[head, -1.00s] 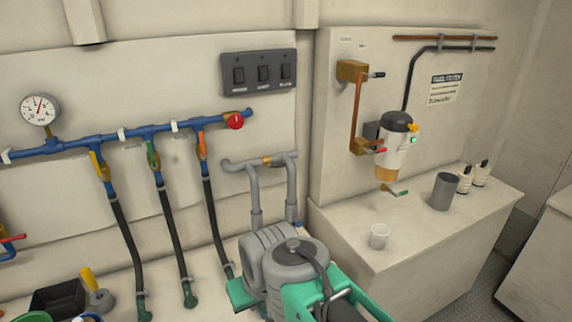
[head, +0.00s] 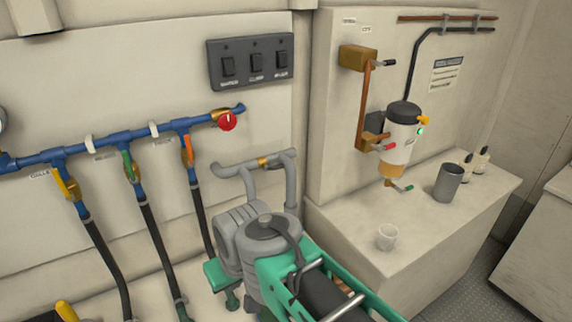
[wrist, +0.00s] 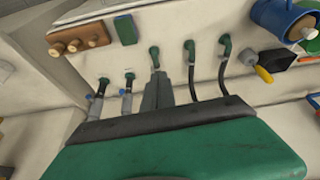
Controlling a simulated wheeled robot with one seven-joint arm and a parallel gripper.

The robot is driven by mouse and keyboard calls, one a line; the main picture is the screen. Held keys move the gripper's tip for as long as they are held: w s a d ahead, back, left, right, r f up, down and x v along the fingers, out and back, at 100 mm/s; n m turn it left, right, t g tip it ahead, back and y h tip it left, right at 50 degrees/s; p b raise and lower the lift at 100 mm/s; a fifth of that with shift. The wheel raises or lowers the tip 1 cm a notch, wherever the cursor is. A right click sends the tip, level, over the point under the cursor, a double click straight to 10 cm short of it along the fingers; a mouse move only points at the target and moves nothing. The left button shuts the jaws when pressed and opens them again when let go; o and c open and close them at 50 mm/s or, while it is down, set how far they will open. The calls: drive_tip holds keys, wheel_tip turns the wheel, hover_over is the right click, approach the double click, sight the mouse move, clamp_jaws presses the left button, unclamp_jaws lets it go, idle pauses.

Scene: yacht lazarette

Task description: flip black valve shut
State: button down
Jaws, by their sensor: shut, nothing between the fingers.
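The black valve is a brass body (head: 358,57) with a short black lever (head: 383,63) at the top of the fuel filter panel on the right. Its lever sticks out to the right. I cannot make out my fingertips in the head view.
A white cup (head: 387,237) and grey beaker (head: 447,182) stand on the counter (head: 340,225). Grey pipes (head: 250,185) stand left of the panel. Green and grey parts fill the lower middle.

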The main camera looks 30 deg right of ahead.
sight(282, 166)
drive_tip(key=w+d+r+m+t+y+b, duration=0.1)
drive_tip(key=w+d+r, duration=0.25)
drive_tip(key=w, duration=0.25)
drive_tip(key=w+d+r+t+b, duration=0.1)
drive_tip(key=w+d+r+b, duration=0.1)
drive_tip(key=w+d, duration=0.25)
drive_tip(key=w+d+r+m+t+b, duration=0.1)
drive_tip(key=w+d+r, duration=0.15)
drive_tip(key=d, duration=0.35)
drive_tip(key=w+d+r+t+b, duration=0.1)
drive_tip(key=w+d, duration=0.3)
drive_tip(key=d, duration=0.1)
drive_tip(key=s+d+r+t, duration=0.1)
drive_tip(key=s+d, duration=0.1)
drive_tip(key=d, duration=0.4)
drive_tip(key=s+d+r+t+y, duration=0.1)
drive_tip(key=s+d+r, duration=0.1)
drive_tip(key=d, duration=0.5)
drive_tip(key=shift+s+m+t+b, duration=0.3)
drive_tip(key=shift+s+m+t, duration=0.1)
drive_tip(key=shift+w+a, duration=0.1)
drive_tip(key=p+x, duration=0.1)
drive_tip(key=x, duration=1.3)
drive_tip(key=shift+p, duration=0.4)
